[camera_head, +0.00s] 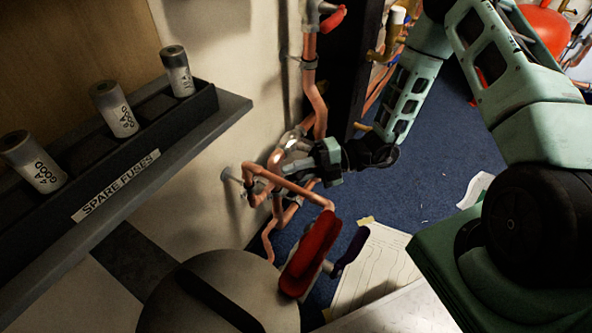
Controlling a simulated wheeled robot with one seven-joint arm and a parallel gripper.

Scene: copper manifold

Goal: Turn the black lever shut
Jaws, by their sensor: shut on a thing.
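My gripper (308,163) is at the copper pipework (290,186) in the middle of the view, its wrist to the right. It is shut on a small part among the pipes. The gripper itself and the pipes hide that part, so I cannot tell whether it is a black lever. A dark, purplish-black lever (351,249) shows lower down, tilted, just right of a larger red lever (311,256). My gripper is above and apart from both of these.
Another red lever (333,18) is on the upper pipe. A shelf with spare fuses (116,185) juts out at left. A round metal lid (205,295) is at the bottom. A paper sheet (378,268) lies on the blue floor (450,150), which is open right of the pipes.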

